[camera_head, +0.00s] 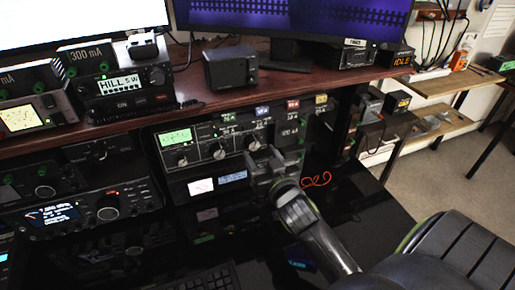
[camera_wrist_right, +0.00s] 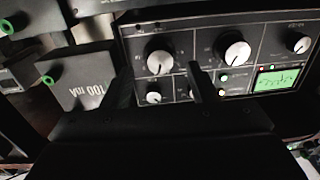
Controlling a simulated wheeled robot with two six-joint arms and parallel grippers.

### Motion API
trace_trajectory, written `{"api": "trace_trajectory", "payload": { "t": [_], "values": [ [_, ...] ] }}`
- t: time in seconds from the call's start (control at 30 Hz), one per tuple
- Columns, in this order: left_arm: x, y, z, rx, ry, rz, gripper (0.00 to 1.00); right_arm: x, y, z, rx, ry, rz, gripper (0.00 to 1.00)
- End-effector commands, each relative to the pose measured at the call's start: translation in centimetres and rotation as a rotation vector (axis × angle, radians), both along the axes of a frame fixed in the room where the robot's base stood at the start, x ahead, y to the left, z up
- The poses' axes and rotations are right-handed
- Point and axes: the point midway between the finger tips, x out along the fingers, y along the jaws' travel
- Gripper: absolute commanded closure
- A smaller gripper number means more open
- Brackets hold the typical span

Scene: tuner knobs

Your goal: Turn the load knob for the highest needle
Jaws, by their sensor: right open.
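The tuner (camera_head: 213,141) is a dark panel with round knobs and a lit green meter (camera_head: 175,138) at its left end. In the wrist view, which looks turned over, the meter (camera_wrist_right: 277,80) is at the right. There a large silver knob (camera_wrist_right: 159,61) shows between my finger outlines, and another large knob (camera_wrist_right: 234,51) stands to the right. The labels are too small to tell which is the load knob. My right gripper (camera_head: 263,160) is open in front of the tuner's right part; it also shows in the wrist view (camera_wrist_right: 160,84). Contact with a knob cannot be told. My left gripper is not in view.
A box marked "100 mA" (camera_wrist_right: 82,82) with green-ringed posts adjoins the tuner. A small black speaker (camera_head: 231,68) sits on the wooden shelf (camera_head: 190,88) above. A red wire (camera_head: 317,180) lies right of my gripper.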

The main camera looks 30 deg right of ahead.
Motion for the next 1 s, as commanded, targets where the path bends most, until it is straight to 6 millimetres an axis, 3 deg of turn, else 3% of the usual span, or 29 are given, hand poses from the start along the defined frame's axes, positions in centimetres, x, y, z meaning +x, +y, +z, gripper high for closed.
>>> {"api": "trace_trajectory", "payload": {
  "t": [0.2, 0.57, 0.9, 1.0],
  "values": [
    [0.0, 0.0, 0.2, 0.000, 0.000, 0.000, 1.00, 2.2, -0.4, 0.0, 0.000, 0.000, 0.000, 0.47],
    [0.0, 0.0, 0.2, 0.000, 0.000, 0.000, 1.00, 2.5, -0.5, -0.1, 0.000, 0.001, 0.000, 0.48],
    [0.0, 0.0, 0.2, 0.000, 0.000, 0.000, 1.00, 2.5, -0.5, -0.1, 0.001, 0.001, 0.000, 0.91],
    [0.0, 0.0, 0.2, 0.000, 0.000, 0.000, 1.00, 2.5, -0.5, 0.0, -0.001, 0.001, 0.000, 0.91]
  ]
}}
